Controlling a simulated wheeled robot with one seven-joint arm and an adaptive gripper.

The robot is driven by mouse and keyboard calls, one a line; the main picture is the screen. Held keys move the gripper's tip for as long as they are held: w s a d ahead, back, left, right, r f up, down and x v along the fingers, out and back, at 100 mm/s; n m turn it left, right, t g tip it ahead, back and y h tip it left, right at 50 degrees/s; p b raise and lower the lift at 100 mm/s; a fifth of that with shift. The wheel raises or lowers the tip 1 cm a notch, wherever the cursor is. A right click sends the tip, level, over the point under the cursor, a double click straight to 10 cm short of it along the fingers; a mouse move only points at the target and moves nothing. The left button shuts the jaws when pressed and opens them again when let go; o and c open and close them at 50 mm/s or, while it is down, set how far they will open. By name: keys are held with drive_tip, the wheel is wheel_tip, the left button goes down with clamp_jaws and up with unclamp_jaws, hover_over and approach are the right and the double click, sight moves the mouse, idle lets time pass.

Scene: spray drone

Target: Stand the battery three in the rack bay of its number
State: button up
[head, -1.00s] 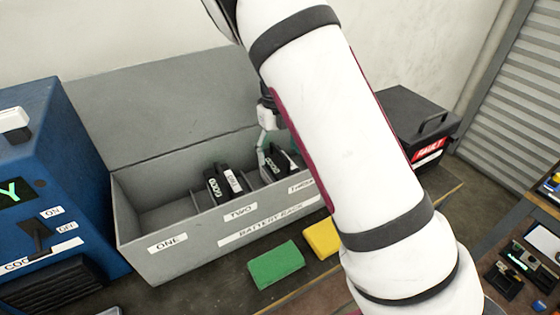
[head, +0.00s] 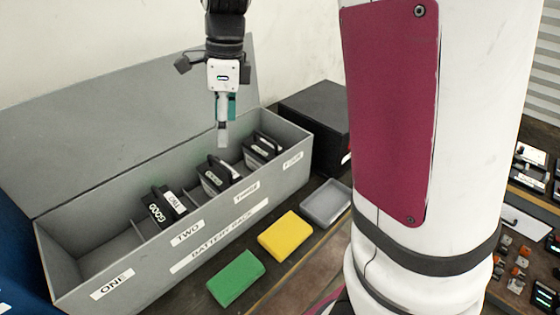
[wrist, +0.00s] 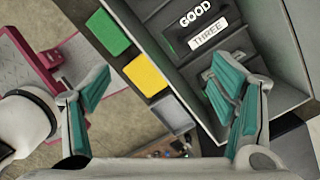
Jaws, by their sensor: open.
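The battery rack (head: 215,245) is an open grey box with bays labelled ONE, TWO, THREE and FOUR. Battery three (wrist: 200,30), black with white GOOD and THREE labels, sits in a bay in the wrist view. In the head view battery three (head: 217,178) is in the bay behind the THREE label, handle up. My gripper (head: 222,136) hangs above the rack, apart from the batteries. In the wrist view its teal fingers (wrist: 158,98) are wide apart with nothing between them.
Battery two (head: 166,206) stands in bay TWO and another battery (head: 262,148) in bay FOUR; bay ONE is empty. Green (head: 236,278) and yellow (head: 286,236) blocks and a grey tray (head: 326,202) lie before the rack. A black box (head: 315,120) stands beyond it.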

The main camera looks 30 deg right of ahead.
drive_tip(key=s+r+n+t+h, duration=0.1)
drive_tip(key=s+r+n+t, duration=0.1)
drive_tip(key=s+n, duration=0.8)
drive_tip(key=s+r+n+t, duration=0.2)
drive_tip(key=s+r+n, duration=0.1)
drive_tip(key=s+n, duration=0.8)
drive_tip(key=shift+s+n+t+h, duration=0.3)
drive_tip(key=shift+n+t+h, duration=0.1)
drive_tip(key=shift+n, duration=0.8)
drive_tip(key=shift+c, duration=0.5)
